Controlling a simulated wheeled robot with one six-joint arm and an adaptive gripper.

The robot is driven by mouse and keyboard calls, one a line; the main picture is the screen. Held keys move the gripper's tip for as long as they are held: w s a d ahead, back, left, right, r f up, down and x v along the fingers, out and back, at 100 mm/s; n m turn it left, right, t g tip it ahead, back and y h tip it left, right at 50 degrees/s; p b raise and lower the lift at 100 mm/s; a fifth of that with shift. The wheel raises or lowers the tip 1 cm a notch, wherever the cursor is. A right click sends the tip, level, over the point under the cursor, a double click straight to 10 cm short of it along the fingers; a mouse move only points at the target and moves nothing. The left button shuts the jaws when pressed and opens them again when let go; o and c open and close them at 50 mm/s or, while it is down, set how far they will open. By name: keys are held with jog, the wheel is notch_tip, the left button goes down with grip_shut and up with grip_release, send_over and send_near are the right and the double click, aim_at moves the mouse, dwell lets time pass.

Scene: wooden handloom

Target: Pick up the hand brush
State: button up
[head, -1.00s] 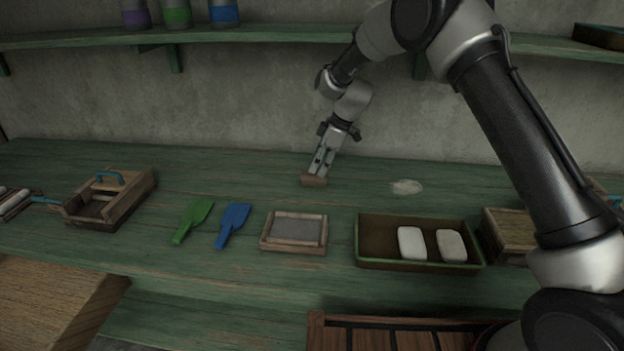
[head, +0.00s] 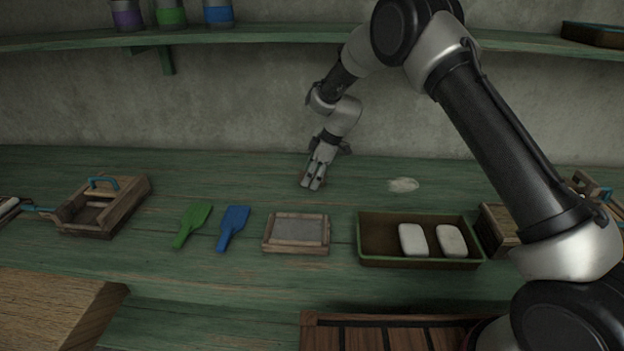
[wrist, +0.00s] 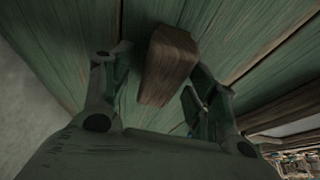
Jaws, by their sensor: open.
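A brown wooden block (wrist: 170,60), which looks like the back of the hand brush, lies on the green bench in the wrist view. No bristles show. My gripper (head: 312,184) points down at the back middle of the bench in the head view and hides most of the block there. In the wrist view my gripper (wrist: 158,82) is open, with one finger on each side of the block's near end. I cannot tell whether either finger touches it.
A wooden frame with a grey panel (head: 297,231) lies nearer on the bench. Blue (head: 233,226) and green (head: 192,224) scoops lie left of it. A tray (head: 375,239) with two white blocks stands right. A wooden box with blue handle (head: 115,215) stands far left. A shelf (head: 300,36) runs above.

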dwell(0.3)
jog(key=c, duration=1.1)
jog(key=shift+s+r, duration=0.1)
jog(key=shift+r, duration=0.4)
jog(key=r, duration=0.4)
jog(key=s+r, duration=0.1)
jog(key=r, duration=0.1)
jog(key=shift+s+r, duration=0.1)
jog(key=shift+r, duration=0.15)
jog(key=s, duration=1.8)
jog(key=shift+s+a, duration=0.3)
jog(key=shift+s, duration=0.05)
